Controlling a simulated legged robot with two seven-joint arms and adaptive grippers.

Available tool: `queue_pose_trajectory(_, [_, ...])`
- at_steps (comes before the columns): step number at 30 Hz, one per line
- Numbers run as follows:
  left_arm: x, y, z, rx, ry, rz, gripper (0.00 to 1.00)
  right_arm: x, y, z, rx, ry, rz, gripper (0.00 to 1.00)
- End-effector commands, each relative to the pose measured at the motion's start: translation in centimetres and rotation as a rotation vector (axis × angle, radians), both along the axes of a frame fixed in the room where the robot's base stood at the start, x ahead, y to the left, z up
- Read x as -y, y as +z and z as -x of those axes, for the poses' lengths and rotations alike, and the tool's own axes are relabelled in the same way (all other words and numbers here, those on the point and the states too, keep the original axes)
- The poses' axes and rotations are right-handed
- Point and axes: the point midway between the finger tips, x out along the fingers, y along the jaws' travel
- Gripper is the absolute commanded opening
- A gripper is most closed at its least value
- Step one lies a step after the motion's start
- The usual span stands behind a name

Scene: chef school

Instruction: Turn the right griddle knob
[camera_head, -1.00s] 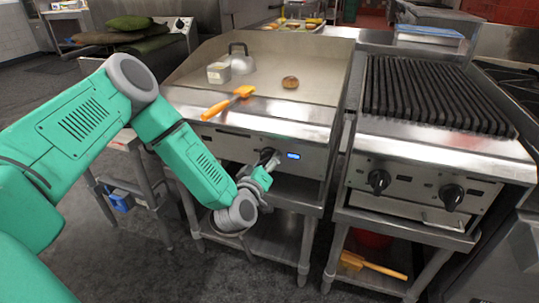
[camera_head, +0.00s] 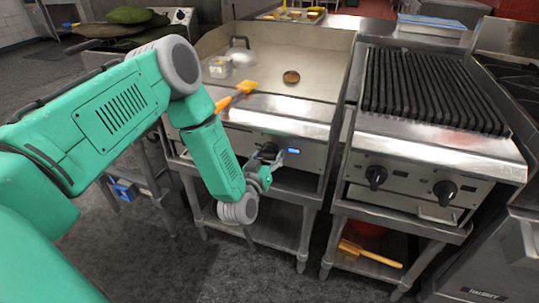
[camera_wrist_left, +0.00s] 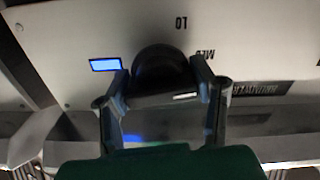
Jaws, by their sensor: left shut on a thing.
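The right griddle knob (camera_head: 268,149) is a dark round knob on the griddle's front panel, just left of a lit blue display (camera_head: 293,151). In the left wrist view the black knob (camera_wrist_left: 160,68) fills the space between the two fingers, with a white mark on its lower right face. My left gripper (camera_wrist_left: 160,88) is shut on the knob, one finger on each side. It also shows in the head view (camera_head: 270,160), at the front panel. The labels LO and MED appear upside down beside the knob. My right gripper is not in view.
On the griddle top (camera_head: 320,70) are an orange-handled tool (camera_head: 236,95), a browned round food item (camera_head: 291,77), a clear container (camera_head: 220,66) and a domed lid (camera_head: 241,54). A charbroiler (camera_head: 430,92) with two black knobs stands to the right. A lower shelf (camera_head: 275,232) lies below the griddle.

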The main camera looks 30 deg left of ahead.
Motion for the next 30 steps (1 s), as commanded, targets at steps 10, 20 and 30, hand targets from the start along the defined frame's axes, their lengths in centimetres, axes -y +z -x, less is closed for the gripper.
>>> queue_pose_trajectory(10, [-0.4,0.5,-0.3,0.015,0.008,-0.007,0.22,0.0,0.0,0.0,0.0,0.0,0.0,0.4])
queue_pose_trajectory(20, [-0.1,0.2,-0.2,0.007,0.003,-0.004,0.72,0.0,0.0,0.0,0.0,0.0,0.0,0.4])
queue_pose_trajectory(30, [0.9,0.0,3.8,0.0,0.0,-0.003,0.72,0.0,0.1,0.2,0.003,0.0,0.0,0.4])
